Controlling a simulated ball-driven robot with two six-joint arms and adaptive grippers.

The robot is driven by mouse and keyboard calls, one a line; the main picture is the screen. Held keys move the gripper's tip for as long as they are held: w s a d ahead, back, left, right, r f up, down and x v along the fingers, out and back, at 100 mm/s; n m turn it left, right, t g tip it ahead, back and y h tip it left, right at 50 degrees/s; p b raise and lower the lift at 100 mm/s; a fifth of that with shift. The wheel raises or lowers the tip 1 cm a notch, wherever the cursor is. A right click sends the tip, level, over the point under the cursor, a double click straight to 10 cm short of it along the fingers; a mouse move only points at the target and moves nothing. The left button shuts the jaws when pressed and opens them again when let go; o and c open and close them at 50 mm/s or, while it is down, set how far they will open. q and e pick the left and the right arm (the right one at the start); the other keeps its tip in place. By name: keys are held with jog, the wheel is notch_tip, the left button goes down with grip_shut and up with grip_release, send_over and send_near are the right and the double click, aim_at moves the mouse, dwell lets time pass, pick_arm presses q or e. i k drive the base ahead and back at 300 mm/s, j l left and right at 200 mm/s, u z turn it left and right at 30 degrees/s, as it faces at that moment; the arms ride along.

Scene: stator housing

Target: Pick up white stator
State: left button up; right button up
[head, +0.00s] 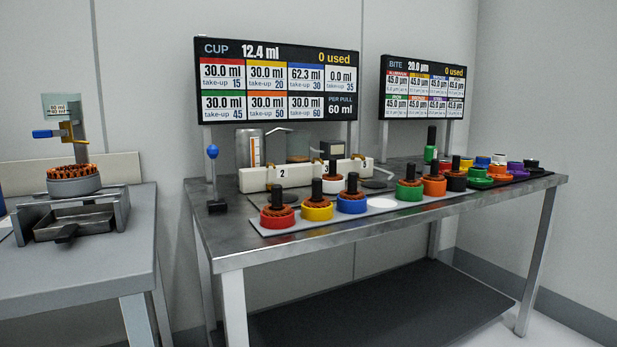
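A stator with a white base, copper-brown windings and a black post (333,187) stands upright on the metal table, behind the front row and close to the numbered white block. A flat, empty white disc (383,204) lies in the front row between the blue stator (351,203) and the green stator (408,192). A small white-topped part (498,158) shows farther right, too small to make out. Neither of my grippers is in view.
Red (278,216) and yellow (317,208) stators stand at the front left of the metal table (222,240). Orange (434,186) and black ones stand right. A blue-knobbed lever (212,152) is at the left end. A grey bench (130,245) stands left, with a gap between.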

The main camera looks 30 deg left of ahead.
aim_at(333, 183)
jog(key=i+l+u, duration=0.1)
jog(key=i+u, duration=0.15)
jog(key=u, duration=0.15)
jog(key=i+l+u, duration=0.2)
jog(key=u, duration=0.2)
jog(key=i+l+u, duration=0.2)
jog(key=u, duration=0.2)
jog(key=i+l+u, duration=0.15)
jog(key=l+u, duration=0.3)
jog(key=i+l+u, duration=0.1)
jog(key=l+u, duration=0.15)
jog(key=u, duration=0.15)
